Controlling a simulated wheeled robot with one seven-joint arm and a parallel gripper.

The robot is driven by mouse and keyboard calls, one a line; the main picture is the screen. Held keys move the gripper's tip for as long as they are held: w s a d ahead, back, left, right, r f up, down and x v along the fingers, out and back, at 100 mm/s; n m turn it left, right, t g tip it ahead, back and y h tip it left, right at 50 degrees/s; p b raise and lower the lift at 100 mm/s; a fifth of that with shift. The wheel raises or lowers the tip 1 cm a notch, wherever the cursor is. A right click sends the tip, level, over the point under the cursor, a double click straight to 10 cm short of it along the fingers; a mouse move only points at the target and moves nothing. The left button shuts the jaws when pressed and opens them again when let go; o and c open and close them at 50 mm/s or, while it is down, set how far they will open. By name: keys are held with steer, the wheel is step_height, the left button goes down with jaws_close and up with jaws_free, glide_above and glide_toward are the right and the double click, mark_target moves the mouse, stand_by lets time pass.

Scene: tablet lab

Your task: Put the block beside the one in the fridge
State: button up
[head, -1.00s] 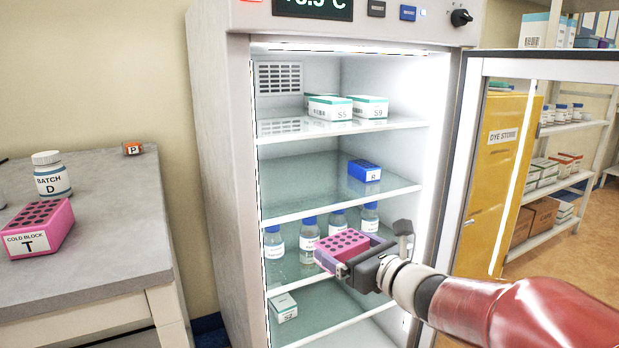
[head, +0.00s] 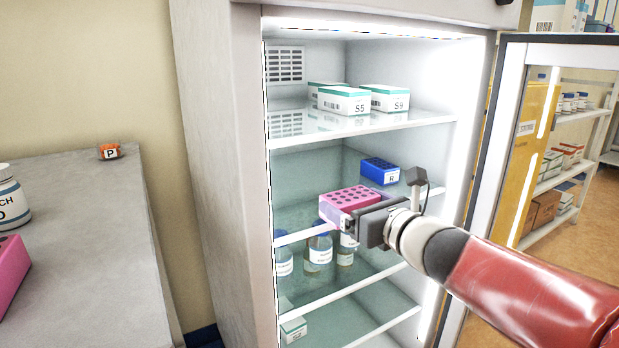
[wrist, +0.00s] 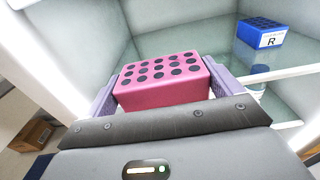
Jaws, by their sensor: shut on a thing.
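My gripper (head: 352,222) is shut on a pink block (head: 350,198) with rows of dark holes. It holds the block in the fridge opening, at about the height of the second shelf's front edge. In the wrist view the pink block (wrist: 160,82) sits between the two fingers. A blue block (head: 380,171) labelled R stands on the second fridge shelf (head: 305,185), behind and to the right of the pink block. The blue block also shows at the upper right of the wrist view (wrist: 262,32).
White boxes (head: 345,102) stand on the shelf above. Bottles (head: 318,252) stand on the shelf below. The second shelf looks clear left of the blue block. The open fridge door (head: 492,150) is at right. Another pink block (head: 10,268) lies on the bench (head: 95,230).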

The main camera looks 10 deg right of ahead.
steer(key=x, duration=1.2)
steer(key=shift+w+a+r+p, duration=0.2)
steer(key=shift+w+r+p, duration=0.15)
steer(key=shift+p, duration=0.05)
steer(key=x, duration=0.1)
steer(key=f+x, duration=0.1)
steer(key=x, duration=0.1)
steer(key=shift+w+a, duration=0.1)
steer(key=shift+w, duration=0.15)
steer(key=shift+s+f, duration=0.1)
steer(key=shift+f, duration=0.15)
steer(key=shift+f+b, duration=0.65)
steer(key=shift+b, duration=0.05)
steer(key=o, duration=0.9)
steer(key=shift+o, duration=0.2)
steer(key=shift+r, duration=0.1)
